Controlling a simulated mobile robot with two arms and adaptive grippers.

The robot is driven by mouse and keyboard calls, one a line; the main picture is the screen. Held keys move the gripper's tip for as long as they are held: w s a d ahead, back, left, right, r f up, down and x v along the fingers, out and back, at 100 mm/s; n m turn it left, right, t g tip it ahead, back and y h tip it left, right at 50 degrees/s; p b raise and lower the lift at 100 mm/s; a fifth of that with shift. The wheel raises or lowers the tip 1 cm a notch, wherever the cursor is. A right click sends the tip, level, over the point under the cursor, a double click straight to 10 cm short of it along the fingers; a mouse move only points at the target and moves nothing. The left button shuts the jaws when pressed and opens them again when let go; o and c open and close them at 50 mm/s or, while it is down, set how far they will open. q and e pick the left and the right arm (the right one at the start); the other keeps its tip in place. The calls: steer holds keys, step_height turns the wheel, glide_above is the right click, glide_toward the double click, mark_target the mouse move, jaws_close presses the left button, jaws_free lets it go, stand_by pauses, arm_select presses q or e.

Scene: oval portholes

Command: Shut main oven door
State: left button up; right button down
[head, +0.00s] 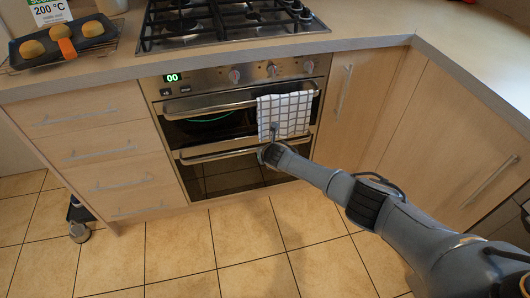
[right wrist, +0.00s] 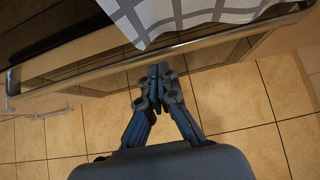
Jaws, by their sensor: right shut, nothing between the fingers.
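The built-in oven has two dark glass doors, one above the other, under a steel control panel (head: 240,78). The upper door (head: 212,128) has a bar handle with a checked towel (head: 284,112) hanging over it. The lower door (head: 228,176) has its own bar handle (head: 215,153). Both doors look upright and near flush; I cannot tell whether a small gap remains. My right gripper (head: 275,128) is shut and empty, in front of the towel's lower end. In the right wrist view its fingertips (right wrist: 158,70) are close to a bar (right wrist: 100,70), with the towel (right wrist: 190,18) beyond; contact is unclear.
A gas hob (head: 225,22) is above the oven. A tray of buns (head: 60,45) is on the counter at left. Drawers (head: 95,150) flank the oven on the left and cupboards (head: 450,130) on the right. The tiled floor (head: 170,255) in front is mostly clear.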

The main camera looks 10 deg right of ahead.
steer(key=shift+s, duration=0.1)
steer(key=v, duration=1.1)
steer(key=shift+s+r, duration=0.3)
